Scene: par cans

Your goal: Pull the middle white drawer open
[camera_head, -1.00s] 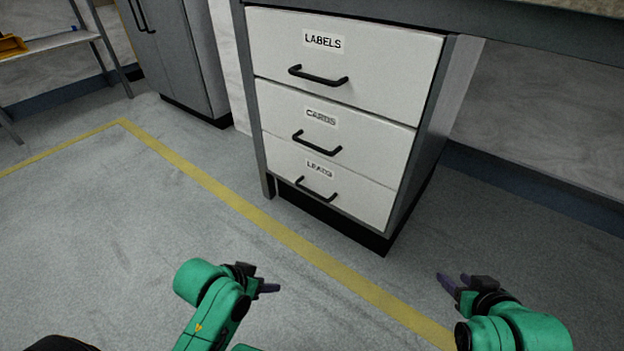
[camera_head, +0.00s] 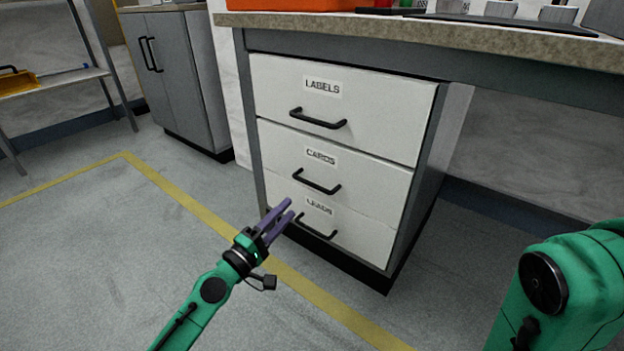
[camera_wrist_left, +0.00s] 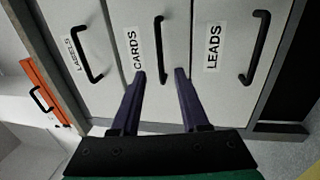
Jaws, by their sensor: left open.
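The middle white drawer (camera_head: 375,183), labelled CARDS, is shut in the grey cabinet, between the LABELS and LEADS drawers. Its black bar handle (camera_head: 316,182) is clear of any gripper. My left gripper (camera_head: 283,212) is open and empty, in front of the cabinet, to the lower left of that handle in the head view. In the left wrist view the two purple fingers (camera_wrist_left: 160,76) point at the drawer fronts, and the CARDS handle (camera_wrist_left: 159,48) lies beyond their tips, roughly in line with the gap. My right arm shows at lower right; its gripper is out of view.
The LABELS drawer (camera_head: 390,115) above and the LEADS drawer (camera_head: 365,238) below are shut, each with a black handle. A worktop (camera_head: 400,35) overhangs the cabinet, with an orange object on it. A grey cupboard (camera_head: 178,80) stands left. The floor in front is clear.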

